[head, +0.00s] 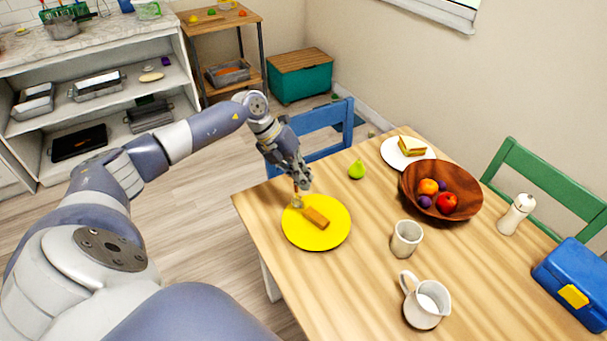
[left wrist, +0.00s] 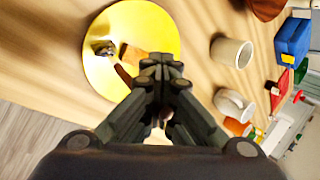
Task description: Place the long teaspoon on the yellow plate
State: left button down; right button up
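The yellow plate (head: 328,238) lies on the wooden table near its left edge, with a brown bar-shaped piece (head: 316,218) on it. The plate also shows in the left wrist view (left wrist: 150,25). My left gripper (head: 301,182) is above the plate's far edge, pointing down. It is shut on the long teaspoon, whose brown handle and metal bowl (head: 297,201) hang below the fingers. In the left wrist view the spoon's bowl (left wrist: 104,48) shows against the plate. I cannot tell whether it touches the plate. My right gripper is not in view.
A green pear (head: 357,169), a plate with a sandwich (head: 411,146) and a wooden fruit bowl (head: 468,208) are farther right. A cup (head: 406,239), a white jug (head: 426,303), a white mill (head: 516,214) and a blue box (head: 578,275) stand on the table. Chairs are behind it.

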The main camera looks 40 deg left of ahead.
pick_arm(q)
jog(key=shift+f, duration=0.1)
jog(key=c, duration=1.8)
grip_release()
jog(key=b+v, duration=0.2)
jog(key=v, duration=1)
